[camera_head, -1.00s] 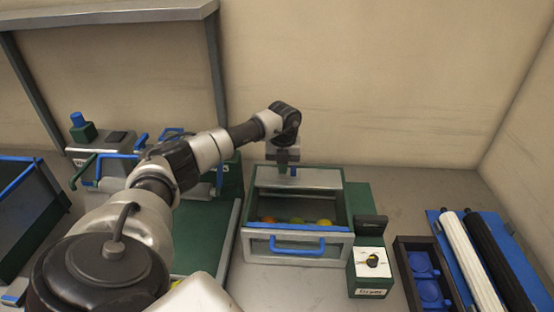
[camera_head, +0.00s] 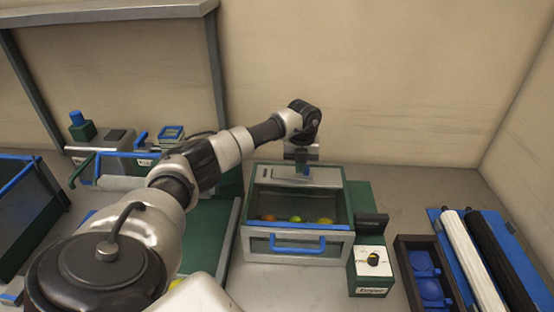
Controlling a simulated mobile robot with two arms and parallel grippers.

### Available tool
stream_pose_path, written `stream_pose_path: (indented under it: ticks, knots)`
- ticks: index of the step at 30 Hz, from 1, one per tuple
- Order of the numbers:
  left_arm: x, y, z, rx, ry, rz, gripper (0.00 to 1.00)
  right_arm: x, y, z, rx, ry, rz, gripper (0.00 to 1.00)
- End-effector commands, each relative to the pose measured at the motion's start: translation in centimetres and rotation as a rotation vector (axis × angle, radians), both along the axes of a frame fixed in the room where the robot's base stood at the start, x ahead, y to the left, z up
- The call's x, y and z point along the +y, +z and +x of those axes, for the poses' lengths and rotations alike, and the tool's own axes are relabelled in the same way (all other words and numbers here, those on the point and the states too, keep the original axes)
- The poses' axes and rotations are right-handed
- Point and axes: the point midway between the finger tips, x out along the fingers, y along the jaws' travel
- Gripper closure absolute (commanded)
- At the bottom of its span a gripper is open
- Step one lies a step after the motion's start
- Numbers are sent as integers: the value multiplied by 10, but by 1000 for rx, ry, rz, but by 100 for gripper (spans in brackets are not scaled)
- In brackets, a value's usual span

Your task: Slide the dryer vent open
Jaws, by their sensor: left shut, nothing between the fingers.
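The dryer (camera_head: 342,225) is a green and grey box with a clear window and a blue handle (camera_head: 297,246) on its front. Several small orange, yellow and green fruits (camera_head: 295,219) show inside. The vent is on the silver panel (camera_head: 270,174) along the top rear of the dryer, with a small blue tab (camera_head: 306,171) on it. My left gripper (camera_head: 303,162) is shut and points down at this tab, with nothing held. Whether its fingertips touch the tab is too small to tell. My right gripper is not in view.
Further right are a dark tray with blue cups (camera_head: 424,264) and a blue board with white and black rollers (camera_head: 463,243). A green conveyor-like surface (camera_head: 207,243) lies left of the dryer.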

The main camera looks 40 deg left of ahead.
Motion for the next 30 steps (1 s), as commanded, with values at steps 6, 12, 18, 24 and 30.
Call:
stream_pose_path:
  ticks: [6, 12, 18, 24, 30]
  knots:
    - [-9, 0, 8, -1, -1, 1, 100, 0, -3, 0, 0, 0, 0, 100]
    - [-16, -1, 14, 1, -1, 1, 100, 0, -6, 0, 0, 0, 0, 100]
    - [-25, 0, 20, 0, -2, 0, 100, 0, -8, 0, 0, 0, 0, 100]
    - [-32, -1, 27, -1, -2, -1, 100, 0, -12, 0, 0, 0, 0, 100]
    - [-40, -1, 33, -1, -1, -1, 100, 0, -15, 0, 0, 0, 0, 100]
